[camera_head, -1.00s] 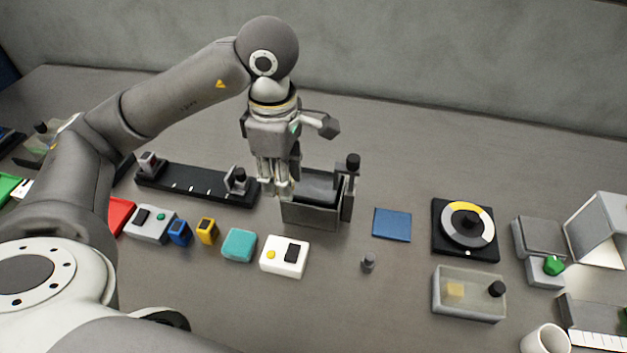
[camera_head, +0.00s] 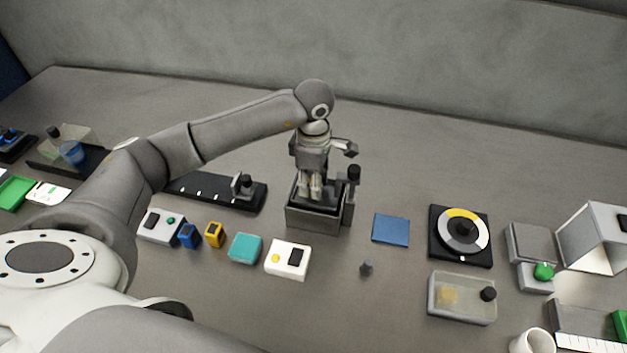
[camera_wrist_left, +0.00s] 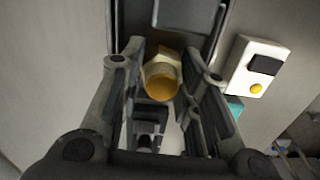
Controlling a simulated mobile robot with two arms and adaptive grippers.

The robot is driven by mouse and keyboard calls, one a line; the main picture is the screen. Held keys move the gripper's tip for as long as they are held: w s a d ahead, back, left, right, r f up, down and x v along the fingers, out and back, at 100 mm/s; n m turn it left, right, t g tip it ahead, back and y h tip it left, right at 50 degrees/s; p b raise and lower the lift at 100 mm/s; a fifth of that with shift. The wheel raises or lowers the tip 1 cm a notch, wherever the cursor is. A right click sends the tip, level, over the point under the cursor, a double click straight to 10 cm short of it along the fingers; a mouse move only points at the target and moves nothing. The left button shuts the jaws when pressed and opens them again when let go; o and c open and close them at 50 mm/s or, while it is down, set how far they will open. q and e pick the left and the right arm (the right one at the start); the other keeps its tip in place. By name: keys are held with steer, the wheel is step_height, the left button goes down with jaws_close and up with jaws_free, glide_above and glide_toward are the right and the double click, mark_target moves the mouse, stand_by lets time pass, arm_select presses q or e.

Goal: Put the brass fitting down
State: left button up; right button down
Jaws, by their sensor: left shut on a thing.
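The brass fitting (camera_wrist_left: 162,82) shows in the left wrist view as a yellow-gold piece with a round end, between my left fingers. My left gripper (camera_head: 311,196) is shut on it. In the head view the fingers point down into the top of the grey open box (camera_head: 318,219), and the fitting is hidden there. I cannot tell whether the fitting touches the box floor. My right gripper is not in view.
A post with a black knob (camera_head: 353,173) stands at the box's right side. A black rail (camera_head: 215,190) lies to the left. A white box with a yellow button (camera_head: 288,259) sits in front. A blue pad (camera_head: 390,229) lies to the right, with bare table around it.

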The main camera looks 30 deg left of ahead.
arm_select(q)
steer(key=shift+f, duration=0.4)
steer(key=shift+f, duration=0.1)
steer(key=shift+f, duration=0.15)
steer(key=o, duration=0.8)
steer(key=shift+o, duration=0.3)
